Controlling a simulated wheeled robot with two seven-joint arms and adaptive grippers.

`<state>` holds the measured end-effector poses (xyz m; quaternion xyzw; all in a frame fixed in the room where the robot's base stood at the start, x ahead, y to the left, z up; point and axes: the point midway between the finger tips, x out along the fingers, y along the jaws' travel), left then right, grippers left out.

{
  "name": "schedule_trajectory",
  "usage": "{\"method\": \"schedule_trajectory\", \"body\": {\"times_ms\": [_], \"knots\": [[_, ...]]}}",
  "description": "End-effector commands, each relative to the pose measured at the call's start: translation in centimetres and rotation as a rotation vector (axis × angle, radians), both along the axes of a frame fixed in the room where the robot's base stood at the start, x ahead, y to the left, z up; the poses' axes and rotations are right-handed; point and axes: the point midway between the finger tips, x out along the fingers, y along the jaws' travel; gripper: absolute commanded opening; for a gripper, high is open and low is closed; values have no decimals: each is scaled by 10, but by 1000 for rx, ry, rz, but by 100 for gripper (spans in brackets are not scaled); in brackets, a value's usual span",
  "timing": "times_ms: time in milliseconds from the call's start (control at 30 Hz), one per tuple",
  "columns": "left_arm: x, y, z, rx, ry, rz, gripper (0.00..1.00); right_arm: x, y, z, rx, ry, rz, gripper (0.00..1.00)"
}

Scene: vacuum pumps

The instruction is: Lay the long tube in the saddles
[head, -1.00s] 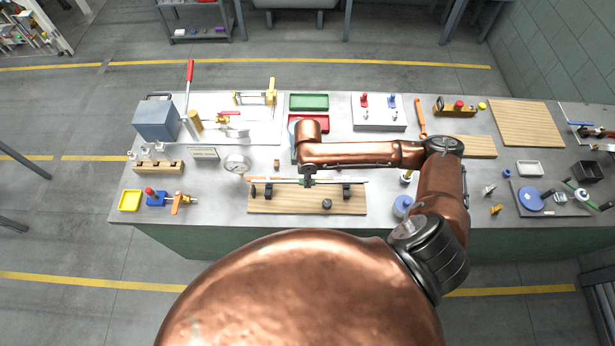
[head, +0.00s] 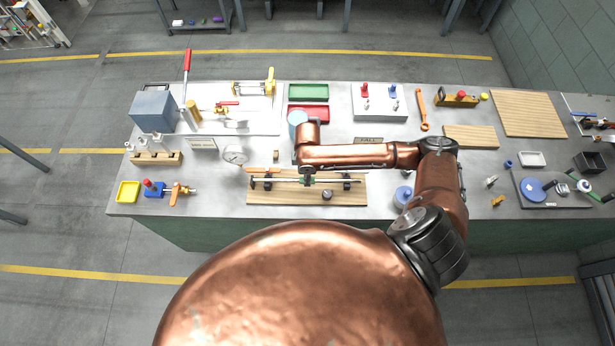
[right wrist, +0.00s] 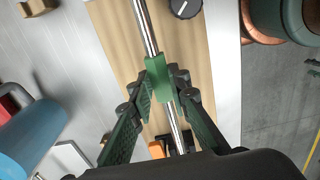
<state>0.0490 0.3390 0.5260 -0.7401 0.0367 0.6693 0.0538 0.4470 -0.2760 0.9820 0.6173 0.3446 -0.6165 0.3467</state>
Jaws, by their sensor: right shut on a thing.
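The long tube (head: 328,181) is a thin shiny metal rod with a green band (right wrist: 158,78) around it. My right gripper (head: 307,181) is shut on the tube at this band; its fingers also show in the right wrist view (right wrist: 160,85). The tube runs left to right along the wooden board (head: 258,199), in line with the two black saddles, left (head: 268,184) and right (head: 347,184). Its ends overlap the saddles in the picture; I cannot tell whether it rests in them or is just above. My left gripper is not in view.
A dark round knob (head: 327,195) stands on the board in front of the tube. A pressure gauge (head: 235,154) is behind left. A blue cylinder (head: 298,118) and red tray (head: 315,113) are behind the arm. A blue round part (head: 403,195) stands to the right.

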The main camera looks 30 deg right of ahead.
Motion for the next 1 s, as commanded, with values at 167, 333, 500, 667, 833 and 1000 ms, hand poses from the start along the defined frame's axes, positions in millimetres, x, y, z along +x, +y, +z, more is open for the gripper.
{"method": "schedule_trajectory", "body": {"times_ms": [167,333,500,667,833,1000], "knots": [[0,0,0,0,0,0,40,0,0,0,1,-1,0,0],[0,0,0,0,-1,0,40,0,0,-2,0,0,0,0],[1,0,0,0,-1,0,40,0,0,-3,1,-1,0,20],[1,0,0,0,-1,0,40,0,0,-3,0,0,0,31],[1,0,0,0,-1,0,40,0,0,-3,0,0,0,37],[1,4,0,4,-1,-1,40,0,0,-3,1,1,0,37]]}}
